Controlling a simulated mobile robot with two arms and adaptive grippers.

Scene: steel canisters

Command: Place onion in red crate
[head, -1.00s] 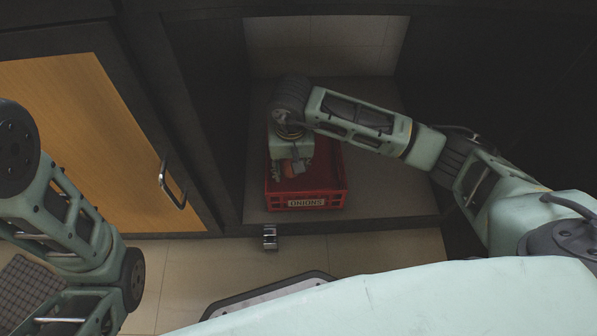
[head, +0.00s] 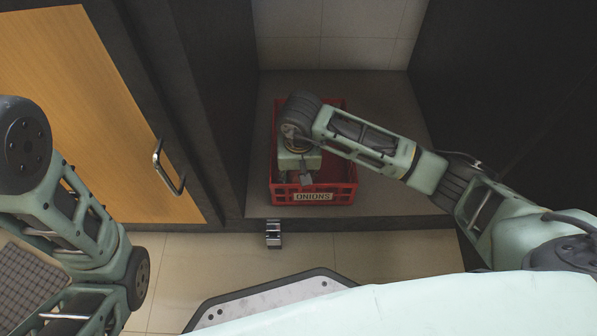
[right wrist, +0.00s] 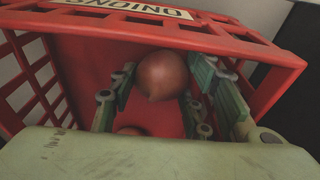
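The red crate (head: 350,172), labelled ONIONS, stands on the floor of a dark recess; its label and slatted wall also show in the right wrist view (right wrist: 275,48). My right gripper (head: 296,179) is inside the crate, pointing down. In the right wrist view its green fingers (right wrist: 163,85) stand apart on either side of a brown-red onion (right wrist: 160,76), with a narrow gap at the left. The onion is within the crate walls; the head view hides it. Part of another round onion (right wrist: 130,131) shows lower in the crate. My left gripper is outside the views.
A wooden door (head: 85,110) with a metal handle (head: 168,170) is at the left. Dark panels flank the recess. A small metal piece (head: 273,234) sits at the front sill.

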